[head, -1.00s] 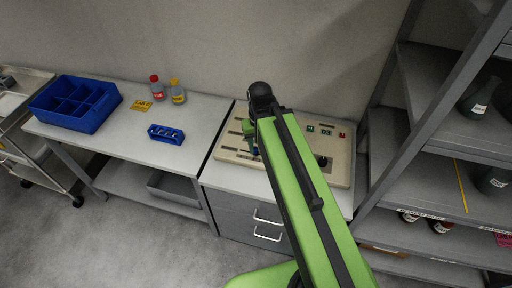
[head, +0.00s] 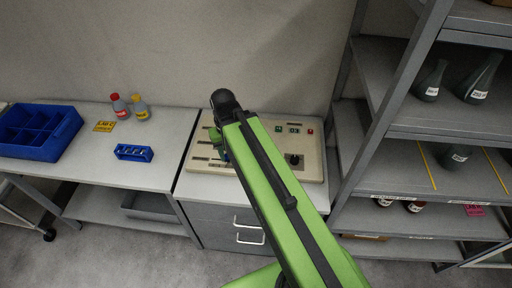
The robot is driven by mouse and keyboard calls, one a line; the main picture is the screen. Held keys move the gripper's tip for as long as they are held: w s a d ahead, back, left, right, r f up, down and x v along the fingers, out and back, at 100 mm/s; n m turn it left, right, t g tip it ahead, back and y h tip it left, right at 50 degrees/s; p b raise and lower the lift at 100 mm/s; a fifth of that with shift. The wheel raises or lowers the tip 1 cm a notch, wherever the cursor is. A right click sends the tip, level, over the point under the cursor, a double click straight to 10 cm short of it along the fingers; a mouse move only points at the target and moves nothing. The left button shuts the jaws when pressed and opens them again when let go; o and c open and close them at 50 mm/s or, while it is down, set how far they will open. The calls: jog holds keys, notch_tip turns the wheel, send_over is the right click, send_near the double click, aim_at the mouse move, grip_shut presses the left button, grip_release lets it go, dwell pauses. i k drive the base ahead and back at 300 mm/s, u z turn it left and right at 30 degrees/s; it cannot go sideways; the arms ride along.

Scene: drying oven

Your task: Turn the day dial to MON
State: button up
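A beige control panel (head: 314,163) lies on the grey drawer cabinet in the head view. It carries a black dial (head: 293,159) at its right, slots at its left, and small green and red buttons along the back. The dial's markings are too small to read. My green arm reaches over the panel and hides its middle. The end of my arm is above the panel's left part. My gripper is mostly hidden behind the arm, so its fingers cannot be made out.
A bench (head: 85,168) at left holds a blue divided bin (head: 62,146), a small blue rack (head: 134,153), two bottles (head: 120,106) (head: 140,108) and a yellow label (head: 104,126). A grey shelf unit (head: 372,125) with flasks stands close at right. Drawer handles (head: 250,238) project at the cabinet front.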

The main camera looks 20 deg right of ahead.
aim_at(293, 161)
jog(key=z, duration=0.7)
jog(key=k, duration=0.95)
jog(key=u, duration=1.1)
jog(key=i, duration=0.5)
jog(key=z, duration=0.1)
